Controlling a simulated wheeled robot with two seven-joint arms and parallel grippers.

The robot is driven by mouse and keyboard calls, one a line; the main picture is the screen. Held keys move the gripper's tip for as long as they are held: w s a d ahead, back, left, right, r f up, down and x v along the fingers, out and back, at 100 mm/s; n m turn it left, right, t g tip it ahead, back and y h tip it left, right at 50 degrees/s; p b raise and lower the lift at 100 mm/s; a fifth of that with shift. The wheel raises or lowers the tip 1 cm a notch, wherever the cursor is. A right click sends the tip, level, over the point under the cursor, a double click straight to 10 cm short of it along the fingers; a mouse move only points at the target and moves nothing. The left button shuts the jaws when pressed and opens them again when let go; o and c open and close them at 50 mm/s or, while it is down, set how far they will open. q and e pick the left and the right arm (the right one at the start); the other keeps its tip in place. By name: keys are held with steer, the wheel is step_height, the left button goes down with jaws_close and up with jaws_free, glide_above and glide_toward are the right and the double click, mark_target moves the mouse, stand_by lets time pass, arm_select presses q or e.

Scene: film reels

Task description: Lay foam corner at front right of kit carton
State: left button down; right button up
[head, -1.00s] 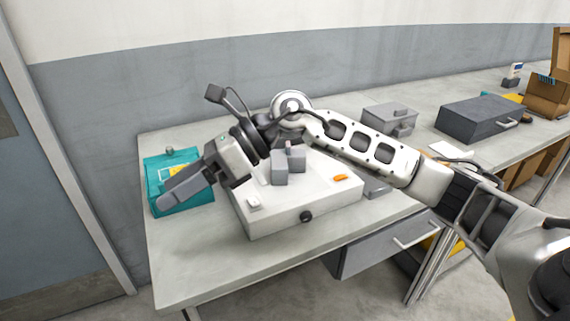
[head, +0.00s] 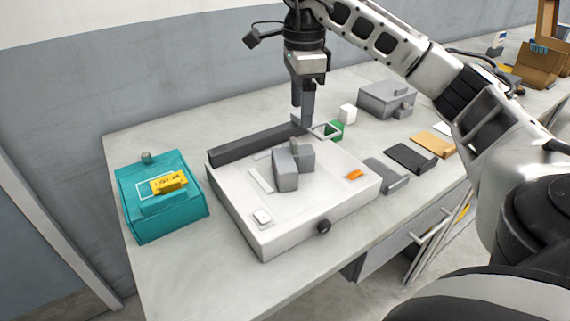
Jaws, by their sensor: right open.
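An open brown cardboard carton (head: 537,68), which looks like the kit carton, stands at the far right end of the bench; its inside is mostly hidden. I cannot make out a foam corner for certain; a small white block (head: 348,113) stands on the bench behind the white flat-topped unit. My right gripper (head: 303,124) points down, open, over the back of that unit, left of the white block. Its fingers overlap nearly edge-on, and I see nothing held between them. My left gripper is not in view.
The white unit (head: 290,228) bears grey blocks (head: 287,170). A teal box (head: 160,212) with a yellow label stands left. A green item (head: 335,130), a grey box (head: 386,98), a black pad (head: 409,158) and a tan pad (head: 434,144) lie right. The front left bench is clear.

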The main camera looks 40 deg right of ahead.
mark_target(300, 150)
step_height(300, 150, down, 7)
steer(key=shift+s+r, duration=0.1)
steer(key=shift+f+p, duration=0.5)
steer(key=shift+f, duration=2.2)
steer(key=c, duration=1.1)
steer(key=shift+c, duration=0.2)
steer(key=shift+r, duration=0.15)
